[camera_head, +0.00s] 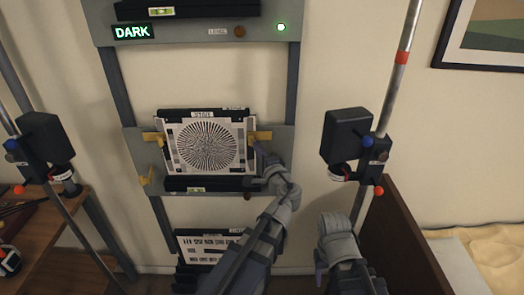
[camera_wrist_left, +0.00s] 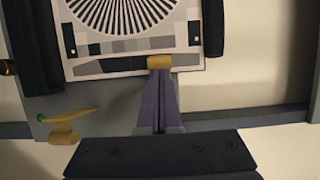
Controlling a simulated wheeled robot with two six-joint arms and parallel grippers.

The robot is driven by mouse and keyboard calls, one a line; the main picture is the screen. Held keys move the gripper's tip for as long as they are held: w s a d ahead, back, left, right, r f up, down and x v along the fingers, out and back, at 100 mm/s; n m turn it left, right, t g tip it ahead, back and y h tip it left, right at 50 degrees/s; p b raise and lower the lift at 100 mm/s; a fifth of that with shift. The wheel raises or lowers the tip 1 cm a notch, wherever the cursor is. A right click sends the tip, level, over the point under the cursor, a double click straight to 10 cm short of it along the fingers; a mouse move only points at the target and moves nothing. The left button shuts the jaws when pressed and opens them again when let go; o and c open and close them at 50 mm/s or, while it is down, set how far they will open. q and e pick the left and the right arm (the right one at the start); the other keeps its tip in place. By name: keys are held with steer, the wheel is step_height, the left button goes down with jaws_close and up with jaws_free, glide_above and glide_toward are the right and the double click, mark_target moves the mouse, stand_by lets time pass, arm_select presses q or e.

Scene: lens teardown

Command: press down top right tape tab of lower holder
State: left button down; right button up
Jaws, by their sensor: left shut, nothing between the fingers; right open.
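A star chart (camera_head: 207,144) sits in the grey holder (camera_head: 285,142) at the centre of the head view. Its top right yellow tape tab (camera_head: 262,135) lies across the chart's right edge and looks flat. My left gripper (camera_head: 260,152) is shut and empty just below that tab. In the left wrist view, turned sideways, the closed fingertips (camera_wrist_left: 160,75) meet the tab (camera_wrist_left: 159,62), apparently touching it. Another tab (camera_wrist_left: 68,121) with a raised green-tipped end is at left there. My right gripper (camera_head: 335,228) is open and empty, low and away from the holder.
A black rail (camera_head: 225,184) with a level runs below the chart. Lamp stands are at left (camera_head: 45,140) and right (camera_head: 348,135). Another chart (camera_head: 205,246) hangs below.

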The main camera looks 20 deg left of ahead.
arm_select(q)
steer(key=shift+w+a, duration=0.2)
steer(key=shift+a, duration=0.4)
stand_by(0.4)
